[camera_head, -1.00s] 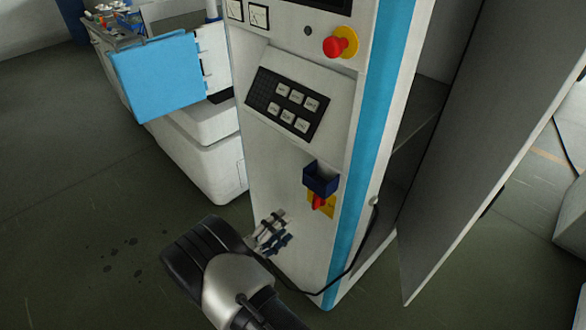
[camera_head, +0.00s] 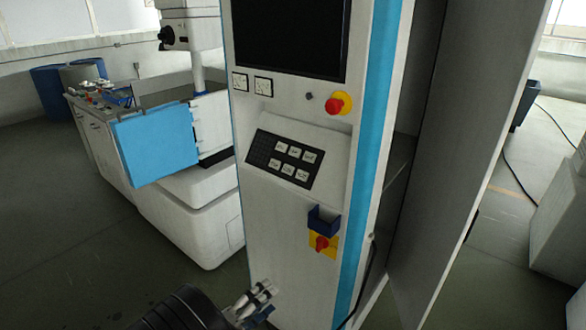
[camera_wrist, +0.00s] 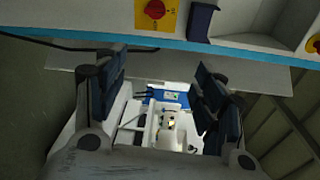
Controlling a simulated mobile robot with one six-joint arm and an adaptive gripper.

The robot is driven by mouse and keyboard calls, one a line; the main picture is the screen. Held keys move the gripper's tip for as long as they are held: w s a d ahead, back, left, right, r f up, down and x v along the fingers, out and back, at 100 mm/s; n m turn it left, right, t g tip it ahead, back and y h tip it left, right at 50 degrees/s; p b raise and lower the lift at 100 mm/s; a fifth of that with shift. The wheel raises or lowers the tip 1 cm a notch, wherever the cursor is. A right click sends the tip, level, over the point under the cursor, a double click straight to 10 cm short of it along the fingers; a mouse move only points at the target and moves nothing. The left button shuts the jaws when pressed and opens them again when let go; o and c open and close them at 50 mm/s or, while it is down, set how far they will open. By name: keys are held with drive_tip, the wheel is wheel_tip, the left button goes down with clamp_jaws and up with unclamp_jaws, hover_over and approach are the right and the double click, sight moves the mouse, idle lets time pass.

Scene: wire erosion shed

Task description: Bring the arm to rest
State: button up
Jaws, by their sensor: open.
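My gripper (camera_head: 252,302) is at the bottom of the head view, in front of the lower part of the white control cabinet (camera_head: 284,230). My dark arm link cuts into the bottom edge there. In the wrist view my gripper (camera_wrist: 160,95) shows two dark finger pads held wide apart, with nothing between them. The red and yellow rotary switch (camera_head: 322,243) on the cabinet is right of and above my gripper, apart from it. The switch also shows at the top of the wrist view (camera_wrist: 154,9).
A blue holder (camera_head: 324,219) sits just above the switch. A red emergency button (camera_head: 337,104) and a keypad (camera_head: 286,158) are higher up. The grey cabinet door (camera_head: 468,150) stands open at right. A blue panel (camera_head: 156,143) and white machine stand at left. Floor at lower left is clear.

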drive_tip(key=d+r+m+g, duration=0.7)
drive_tip(key=d+r+m, duration=0.2)
drive_tip(key=d+m, duration=0.15)
drive_tip(key=s+d+r+m+g+y, duration=0.3)
drive_tip(key=s+d+r+m+g, duration=0.1)
drive_tip(key=s+d+r+m, duration=0.7)
drive_tip(key=s+r+m+t+y, duration=0.3)
drive_tip(key=s+m+y, duration=0.6)
drive_tip(key=m, duration=1.3)
drive_tip(key=s+r, duration=0.1)
drive_tip(key=s, duration=0.4)
drive_tip(key=shift+d, duration=0.3)
